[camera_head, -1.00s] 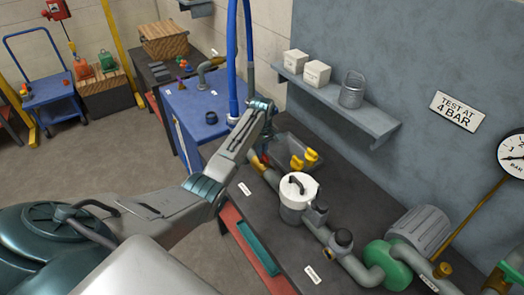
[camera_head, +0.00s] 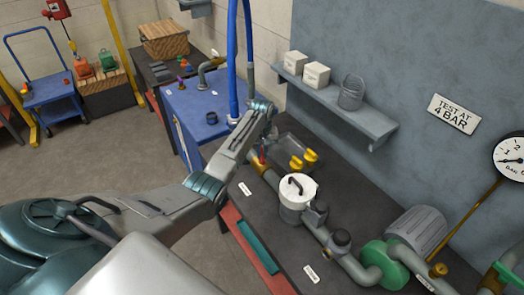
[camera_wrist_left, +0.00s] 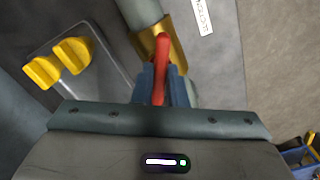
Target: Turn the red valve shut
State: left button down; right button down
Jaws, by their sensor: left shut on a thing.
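The red valve handle (camera_wrist_left: 161,60) rises between the blue-grey fingers of my left gripper (camera_wrist_left: 164,88) in the left wrist view. The gripper is shut on it. The handle sits by a brass valve body (camera_wrist_left: 174,38) on a grey pipe. In the head view my left gripper (camera_head: 263,146) reaches down over the bench, and a small bit of the red handle (camera_head: 262,155) shows beneath it. The brass body (camera_head: 259,164) lies just below, partly hidden by the arm. My right gripper is not in view.
Yellow knobs (camera_head: 310,155) lie in a grey tray (camera_head: 290,148) beside the valve. A white-lidded canister (camera_head: 297,195) stands close on the pipe line. A green pump flange (camera_head: 383,265) and a gauge (camera_head: 510,155) are farther right. A shelf (camera_head: 340,105) overhangs behind.

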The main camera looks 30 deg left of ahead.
pick_arm(q)
jog(key=m, duration=0.5)
jog(key=shift+m, duration=0.3)
jog(key=m, duration=0.4)
jog(key=shift+m, duration=1.3)
jog(key=shift+r, duration=0.1)
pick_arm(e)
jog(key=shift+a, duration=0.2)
pick_arm(q)
jog(key=c, duration=1.5)
grip_release()
jog(key=shift+o, duration=0.2)
